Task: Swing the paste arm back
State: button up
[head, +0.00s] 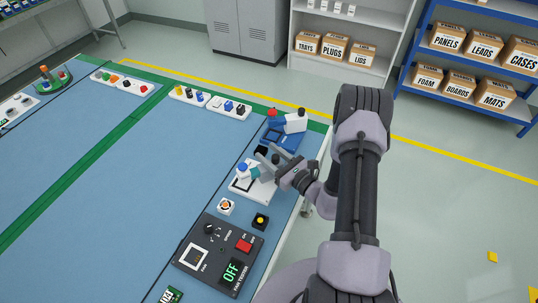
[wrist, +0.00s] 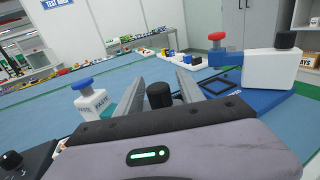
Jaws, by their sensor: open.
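The paste station is a white plate (head: 241,187) near the right edge of the blue table. Its white post marked PASTE (wrist: 93,104) carries a blue knob (wrist: 82,83), which also shows in the head view (head: 242,168). A teal part (wrist: 124,104) of the paste arm runs from beside the post behind my left finger. A black upright knob (wrist: 160,95) stands between my spread fingers, apparently at the arm's end; its join is hidden. My gripper (wrist: 160,84) is open around this knob, and I cannot tell whether either finger touches it. In the head view my gripper (head: 266,154) reaches over the plate from the right.
A blue station with a white block (wrist: 272,68) and a red knob (wrist: 217,36) stands close on the right. The table's middle (head: 135,185) is clear.

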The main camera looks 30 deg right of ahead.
jog(key=shift+w, duration=0.15)
grip_shut()
dwell(1.4)
